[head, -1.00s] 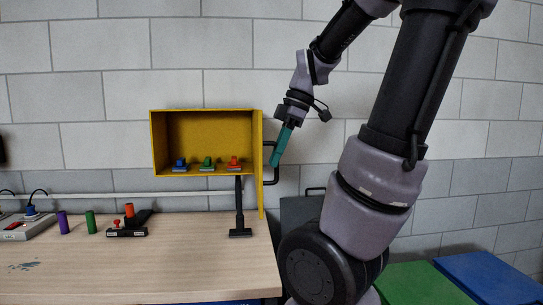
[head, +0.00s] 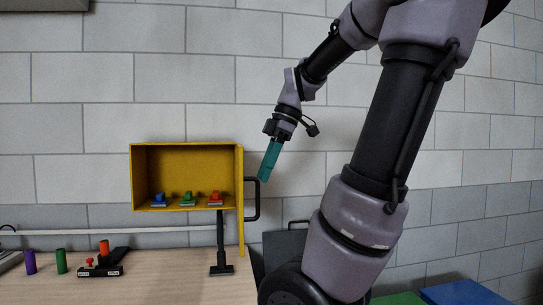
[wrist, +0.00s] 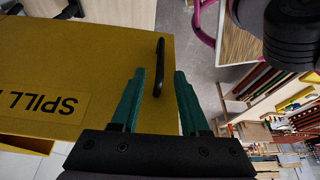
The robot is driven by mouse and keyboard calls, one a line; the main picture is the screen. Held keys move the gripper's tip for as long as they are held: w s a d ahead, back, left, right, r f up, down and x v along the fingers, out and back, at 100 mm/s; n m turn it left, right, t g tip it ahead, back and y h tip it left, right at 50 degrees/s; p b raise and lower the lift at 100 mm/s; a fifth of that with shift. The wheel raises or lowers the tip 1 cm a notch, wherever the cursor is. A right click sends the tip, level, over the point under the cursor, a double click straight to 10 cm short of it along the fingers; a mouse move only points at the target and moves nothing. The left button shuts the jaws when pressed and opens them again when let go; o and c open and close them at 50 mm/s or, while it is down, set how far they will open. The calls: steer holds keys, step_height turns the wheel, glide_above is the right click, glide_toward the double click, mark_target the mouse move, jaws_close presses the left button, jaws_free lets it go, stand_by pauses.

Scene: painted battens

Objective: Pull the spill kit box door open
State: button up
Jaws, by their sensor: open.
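The black door handle (head: 257,200) sticks out to the right of the door. My gripper (head: 264,180) has teal fingers pointing down at the handle's upper corner. In the wrist view, the door's yellow face (wrist: 60,60) shows upside-down "SPILL" lettering. The handle (wrist: 159,60) lies between the open fingers there, with gaps on both sides. Contact is not visible.
Blue, green and red small items (head: 188,199) sit in the box. Below is a wooden bench (head: 150,285) with purple and green cylinders and a black device (head: 103,263). A black stand (head: 221,245) rises near the door's lower edge. Free room lies right of the handle.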

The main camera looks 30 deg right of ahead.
steer(key=v, duration=0.5)
steer(key=shift+r, duration=0.2)
stand_by(0.3)
